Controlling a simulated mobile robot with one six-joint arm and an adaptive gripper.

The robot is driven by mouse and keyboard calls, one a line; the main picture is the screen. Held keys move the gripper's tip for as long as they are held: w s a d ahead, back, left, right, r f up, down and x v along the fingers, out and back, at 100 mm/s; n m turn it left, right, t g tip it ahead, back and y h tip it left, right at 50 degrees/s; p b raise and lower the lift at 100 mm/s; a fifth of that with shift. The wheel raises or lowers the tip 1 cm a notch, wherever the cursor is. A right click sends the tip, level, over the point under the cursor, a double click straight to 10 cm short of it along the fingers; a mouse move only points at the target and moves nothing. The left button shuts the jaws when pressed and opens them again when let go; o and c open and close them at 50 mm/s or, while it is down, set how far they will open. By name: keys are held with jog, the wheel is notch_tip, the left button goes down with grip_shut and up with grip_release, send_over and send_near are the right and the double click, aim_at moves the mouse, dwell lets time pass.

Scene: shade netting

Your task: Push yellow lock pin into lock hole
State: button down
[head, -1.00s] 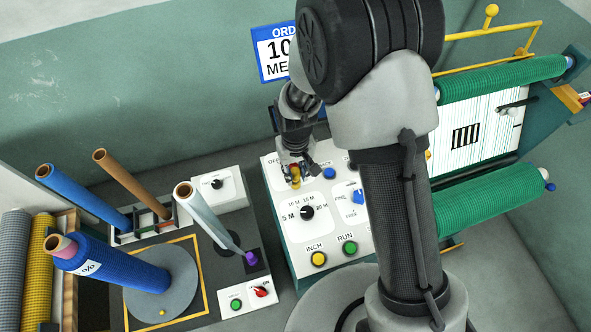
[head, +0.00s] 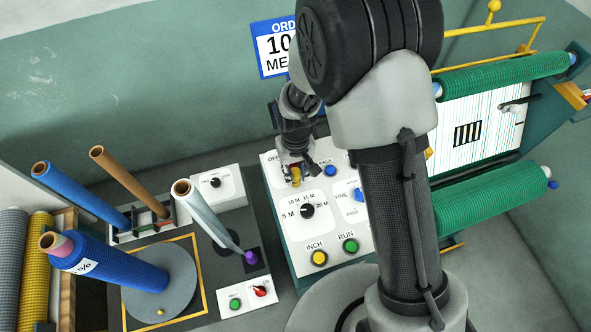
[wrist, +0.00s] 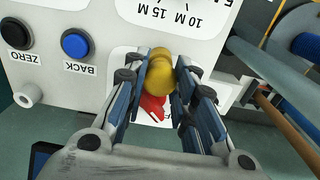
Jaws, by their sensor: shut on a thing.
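The yellow piece (head: 296,174) also shows at the tip of my gripper (head: 295,168) in the head view, over the upper left of the white control panel (head: 286,212). A red part (wrist: 151,107) shows between the fingers, just below the yellow piece in the wrist view; whether they are joined I cannot tell. I cannot make out a lock hole; the fingers hide the panel beneath them.
A blue BACK button (wrist: 76,44) and a dark ZERO button (wrist: 16,33) are near the gripper. The panel also has a black length dial (head: 307,210), a yellow INCH button (head: 319,258) and a green RUN button (head: 350,245). Green netting rolls (head: 488,199) are at right.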

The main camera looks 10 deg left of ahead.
aim_at(295, 172)
jog(key=c, duration=1.2)
grip_release()
jog(key=shift+c, duration=0.2)
notch_tip(295, 172, up, 12)
jog(key=shift+f, duration=0.1)
